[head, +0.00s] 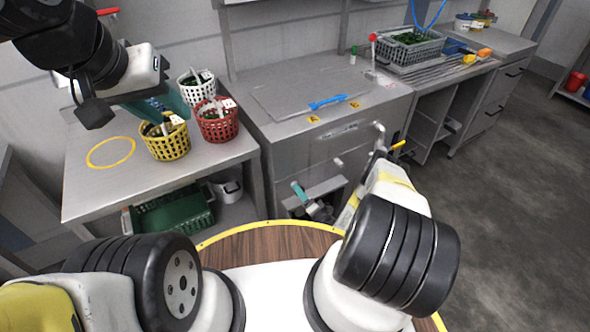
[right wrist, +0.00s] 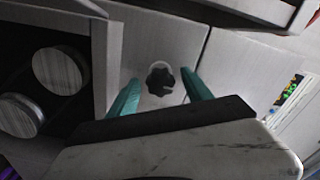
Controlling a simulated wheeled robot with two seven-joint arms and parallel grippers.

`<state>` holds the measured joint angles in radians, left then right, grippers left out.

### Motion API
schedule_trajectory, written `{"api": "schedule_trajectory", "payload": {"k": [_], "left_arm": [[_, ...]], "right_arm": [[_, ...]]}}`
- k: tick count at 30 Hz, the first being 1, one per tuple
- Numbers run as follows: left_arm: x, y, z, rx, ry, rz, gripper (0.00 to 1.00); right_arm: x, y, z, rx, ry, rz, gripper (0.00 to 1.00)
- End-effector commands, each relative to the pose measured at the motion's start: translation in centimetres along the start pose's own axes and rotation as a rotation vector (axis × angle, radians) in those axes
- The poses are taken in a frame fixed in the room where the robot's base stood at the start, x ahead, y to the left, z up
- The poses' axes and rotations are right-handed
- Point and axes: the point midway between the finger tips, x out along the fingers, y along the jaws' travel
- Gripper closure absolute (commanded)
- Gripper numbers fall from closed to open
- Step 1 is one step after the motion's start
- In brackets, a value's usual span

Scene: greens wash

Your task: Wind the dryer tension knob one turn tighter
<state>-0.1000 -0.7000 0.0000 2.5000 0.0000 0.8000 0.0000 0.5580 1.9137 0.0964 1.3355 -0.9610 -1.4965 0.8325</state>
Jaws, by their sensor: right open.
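The tension knob (right wrist: 160,82) is a small dark lobed knob on a grey panel in the right wrist view, with a pale rounded patch behind its top. My right gripper (right wrist: 160,77) is open, with one teal finger to each side of the knob and visible gaps between. I cannot tell how far the fingertips are from the panel. In the head view the right gripper (head: 310,201) is low in front of the grey cabinet, and I cannot make out the knob there. My left gripper (head: 166,107) has teal fingers close to the yellow basket; their opening is unclear.
Yellow (head: 168,146), red (head: 219,129) and white (head: 197,91) baskets with greens stand on the left table (head: 110,186). A green crate (head: 172,217) is on its lower shelf. A blue tool (head: 326,102) lies on the cabinet top. Floor at the right is clear.

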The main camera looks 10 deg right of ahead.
Motion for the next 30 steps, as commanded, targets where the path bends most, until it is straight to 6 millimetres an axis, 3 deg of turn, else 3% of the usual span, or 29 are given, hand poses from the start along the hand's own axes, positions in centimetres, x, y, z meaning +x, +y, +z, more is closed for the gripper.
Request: {"api": "schedule_trajectory", "payload": {"k": [13, 30], "left_arm": [[0.0, 0.0, 0.0, 0.000, 0.000, 0.000, 0.64], [0.0, 0.0, 0.0, 0.000, 0.000, 0.000, 0.64]], "right_arm": [[-6.7, 0.1, 0.0, 0.000, 0.000, 0.002, 0.42], [-7.4, 0.1, 0.0, 0.000, 0.000, 0.001, 0.42]]}}
